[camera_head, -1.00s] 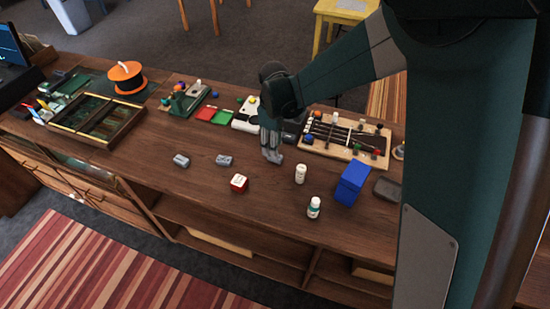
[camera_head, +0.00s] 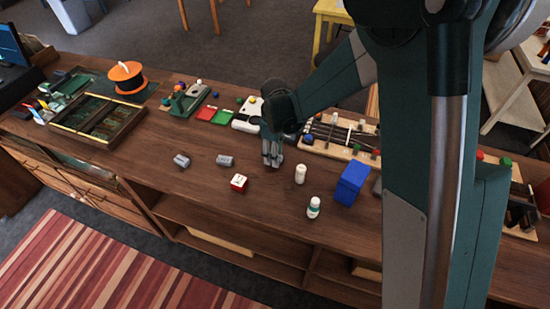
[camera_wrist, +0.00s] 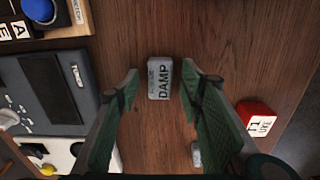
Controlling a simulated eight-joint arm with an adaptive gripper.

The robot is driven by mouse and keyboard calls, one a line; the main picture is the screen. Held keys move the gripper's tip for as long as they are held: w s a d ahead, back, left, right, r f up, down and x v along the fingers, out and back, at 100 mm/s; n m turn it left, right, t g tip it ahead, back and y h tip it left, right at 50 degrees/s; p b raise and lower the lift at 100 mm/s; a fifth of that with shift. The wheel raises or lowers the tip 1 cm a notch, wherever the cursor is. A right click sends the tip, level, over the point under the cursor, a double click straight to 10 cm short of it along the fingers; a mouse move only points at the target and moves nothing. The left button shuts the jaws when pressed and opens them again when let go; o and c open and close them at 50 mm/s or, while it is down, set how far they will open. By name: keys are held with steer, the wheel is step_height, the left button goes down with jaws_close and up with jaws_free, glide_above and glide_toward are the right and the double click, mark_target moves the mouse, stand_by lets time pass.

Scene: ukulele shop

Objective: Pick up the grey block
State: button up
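A small grey block (camera_wrist: 159,78) marked "DAMP" lies on the wooden counter in the wrist view, in line with the gap between my fingertips. My gripper (camera_wrist: 161,70) is open, with one finger on each side of the block's line and bare counter showing between fingers and block. In the head view my gripper (camera_head: 272,162) points down low over the counter and hides most or all of that block. Two more grey blocks, one at the left (camera_head: 181,160) and one nearer my gripper (camera_head: 225,161), lie to its left. The nearer one shows partly behind a finger in the wrist view (camera_wrist: 196,155).
A red block (camera_head: 239,183) sits in front left of my gripper. A dark grey device (camera_wrist: 50,90) and a wooden board (camera_wrist: 62,32) lie close by.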

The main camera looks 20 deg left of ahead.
stand_by(0.3)
steer(key=c, duration=0.9)
steer(key=shift+r, duration=0.15)
steer(key=shift+c, duration=0.2)
step_height(320, 180, up, 10)
steer(key=shift+b, duration=0.3)
stand_by(0.4)
